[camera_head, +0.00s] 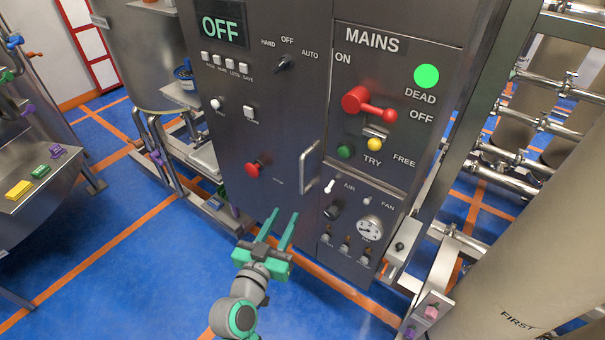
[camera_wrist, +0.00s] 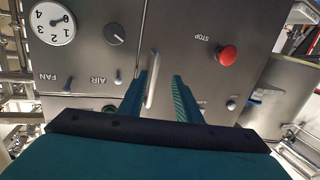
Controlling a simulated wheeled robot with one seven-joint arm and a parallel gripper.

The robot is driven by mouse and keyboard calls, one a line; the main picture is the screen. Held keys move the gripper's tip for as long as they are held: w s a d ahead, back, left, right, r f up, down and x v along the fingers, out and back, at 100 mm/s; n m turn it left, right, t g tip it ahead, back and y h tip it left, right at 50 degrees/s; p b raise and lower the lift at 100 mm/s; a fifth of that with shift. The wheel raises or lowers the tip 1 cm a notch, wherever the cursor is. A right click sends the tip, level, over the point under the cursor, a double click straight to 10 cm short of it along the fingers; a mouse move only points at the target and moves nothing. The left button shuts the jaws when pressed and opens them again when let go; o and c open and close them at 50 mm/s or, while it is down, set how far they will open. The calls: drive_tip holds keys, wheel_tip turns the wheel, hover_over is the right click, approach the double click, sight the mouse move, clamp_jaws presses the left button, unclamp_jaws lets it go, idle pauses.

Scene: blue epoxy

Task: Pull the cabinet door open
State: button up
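The grey metal cabinet door (camera_head: 225,130) stands shut, flush with the panel to its right. Its pale vertical bar handle (camera_head: 311,166) sits near the door's right edge, beside the seam. My gripper (camera_head: 286,212) is open and empty, with its two green fingers pointing at the cabinet just below and left of the handle in the head view. In the wrist view, which is upside down, the handle (camera_wrist: 152,80) appears between the open fingers of my gripper (camera_wrist: 160,76), closer to the left finger. I cannot tell whether the fingertips reach past the bar.
A red stop button (camera_head: 253,169) projects from the door left of the handle. The fixed panel has a red mains lever (camera_head: 368,103), an air knob (camera_head: 332,211) and a gauge (camera_head: 369,228). Blue floor (camera_head: 130,270) is clear in front and left. Steel tanks and pipes flank the cabinet.

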drive_tip(key=m+h, duration=0.2)
approach(301, 177)
drive_tip(key=x, duration=1)
drive_tip(key=shift+w+d+r, duration=0.1)
drive_tip(key=shift+w+d, duration=0.05)
drive_tip(key=shift+w, duration=0.2)
clamp_jaws()
